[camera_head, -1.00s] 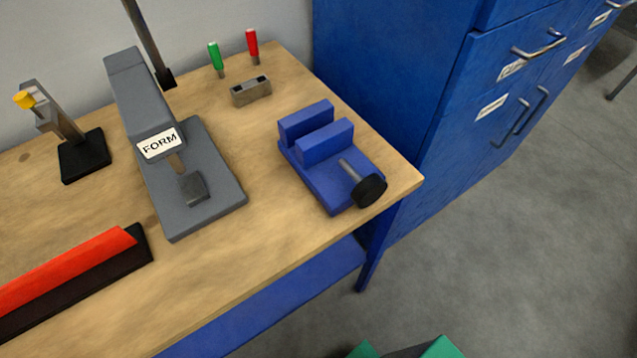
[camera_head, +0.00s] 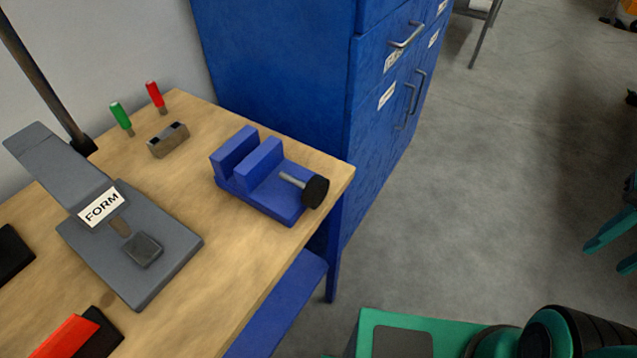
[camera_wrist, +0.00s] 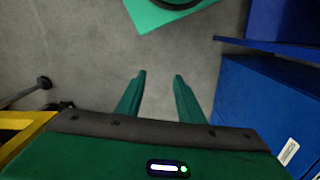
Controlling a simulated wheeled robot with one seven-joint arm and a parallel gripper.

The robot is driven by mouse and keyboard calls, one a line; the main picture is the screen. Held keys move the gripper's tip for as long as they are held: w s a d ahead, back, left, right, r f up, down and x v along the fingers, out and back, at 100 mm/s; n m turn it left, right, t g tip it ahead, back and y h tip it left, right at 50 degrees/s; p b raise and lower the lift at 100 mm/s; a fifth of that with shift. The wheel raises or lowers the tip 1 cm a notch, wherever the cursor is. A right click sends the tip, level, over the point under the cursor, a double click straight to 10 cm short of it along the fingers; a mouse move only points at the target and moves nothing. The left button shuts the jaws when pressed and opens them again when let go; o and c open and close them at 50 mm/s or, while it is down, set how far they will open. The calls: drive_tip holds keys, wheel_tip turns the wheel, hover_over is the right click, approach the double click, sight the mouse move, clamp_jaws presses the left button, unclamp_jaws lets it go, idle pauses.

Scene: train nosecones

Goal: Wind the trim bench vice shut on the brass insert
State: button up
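The blue bench vice (camera_head: 270,190) sits near the bench's right end in the head view, with a visible gap between its two jaws. Its grey screw ends in a round black handle (camera_head: 315,191) close to the front right edge. I cannot make out a brass insert in the jaws or elsewhere. My gripper (camera_wrist: 158,78) is open and empty over the floor in the wrist view. Its green fingers also show at the right edge of the head view (camera_head: 606,250), well away from the vice.
The wooden bench (camera_head: 230,260) also holds a grey press (camera_head: 130,255) marked FORM, a small slotted block (camera_head: 168,140), and green (camera_head: 120,115) and red (camera_head: 155,95) handled tools. A blue cabinet (camera_head: 275,70) stands behind. Open floor (camera_head: 470,190) lies right of the bench.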

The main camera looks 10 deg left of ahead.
drive_tip(key=w+a+r, duration=0.4)
drive_tip(key=w+a, duration=0.4)
drive_tip(key=a, duration=0.2)
wheel_tip(320, 180, up, 5)
drive_tip(key=n, duration=0.2)
hover_over(315, 182)
drive_tip(key=shift+w+d, duration=0.2)
drive_tip(key=shift+d, duration=0.05)
drive_tip(key=shift+s+a+f, duration=0.15)
drive_tip(key=shift+s+a, duration=0.05)
drive_tip(key=shift+a, duration=0.05)
drive_tip(key=shift+f, duration=0.35)
wheel_tip(315, 182, down, 10)
drive_tip(key=shift+r, duration=0.15)
